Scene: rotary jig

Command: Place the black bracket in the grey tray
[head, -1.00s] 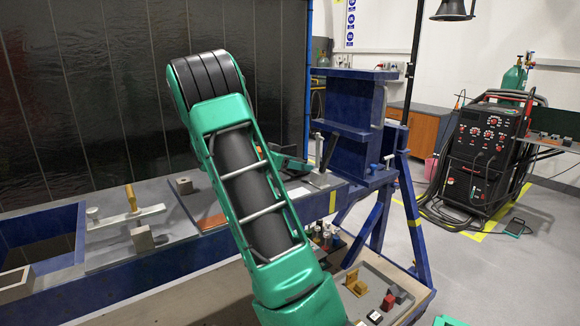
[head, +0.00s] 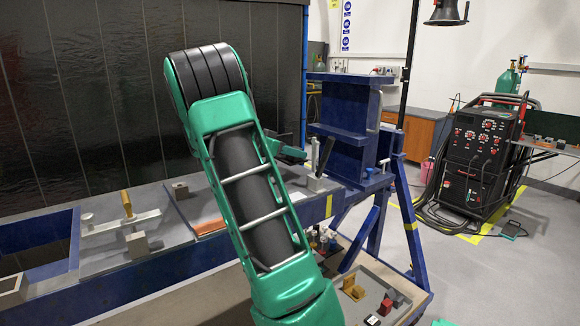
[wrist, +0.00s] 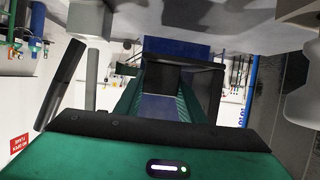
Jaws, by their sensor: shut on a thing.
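My gripper (wrist: 160,88) shows in the wrist view, its two green fingers reaching away from the green wrist body. It is shut on the black bracket (wrist: 206,90), a dark angled piece at the fingers; the contact itself is partly hidden.
A blue upright fixture (head: 345,125) stands at the bench's right end. A clamp with a dark handle (head: 325,155) stands close by my gripper. Several small bottles (head: 322,240) stand beside the tray. A welding machine (head: 480,150) is on the floor at right.

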